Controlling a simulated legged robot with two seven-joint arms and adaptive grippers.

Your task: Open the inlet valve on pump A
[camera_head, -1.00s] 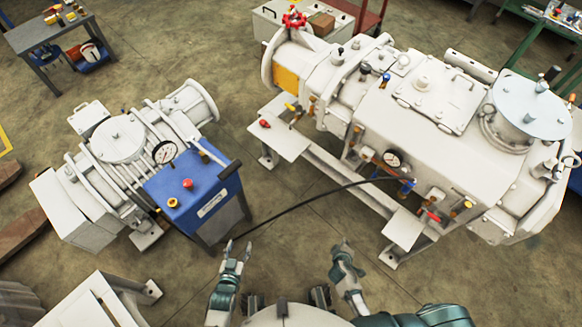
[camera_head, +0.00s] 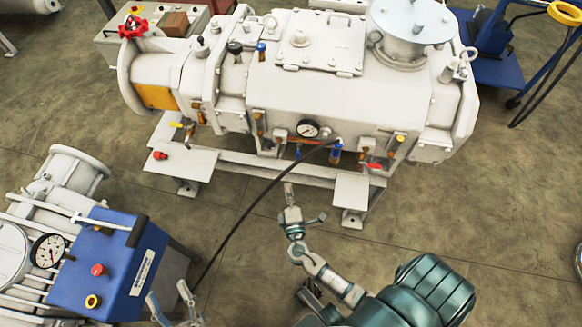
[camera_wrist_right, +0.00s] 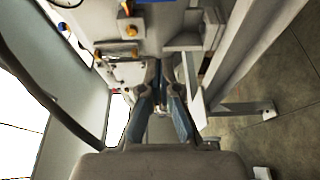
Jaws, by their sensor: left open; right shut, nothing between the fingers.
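A large white pump (camera_head: 350,95) stands in the upper middle of the head view. A red handwheel (camera_head: 132,27) is at its left end. Along its near side are a round gauge (camera_head: 308,129), a blue-handled valve (camera_head: 336,153), a red-handled valve (camera_head: 374,166) and a yellow-topped fitting (camera_head: 400,139). I cannot tell which is the inlet valve or which pump is A. My right gripper (camera_head: 289,187) reaches to the pump's lower frame, shut and empty; in the wrist view its fingers (camera_wrist_right: 161,84) point under the fittings. My left gripper (camera_head: 172,296) is open and empty at the bottom edge.
A black hose (camera_head: 247,212) runs from the pump's front down to the lower left. A smaller pump with a blue panel (camera_head: 96,262) stands at the left. The pump's frame plate (camera_head: 351,192) juts out near my right gripper.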

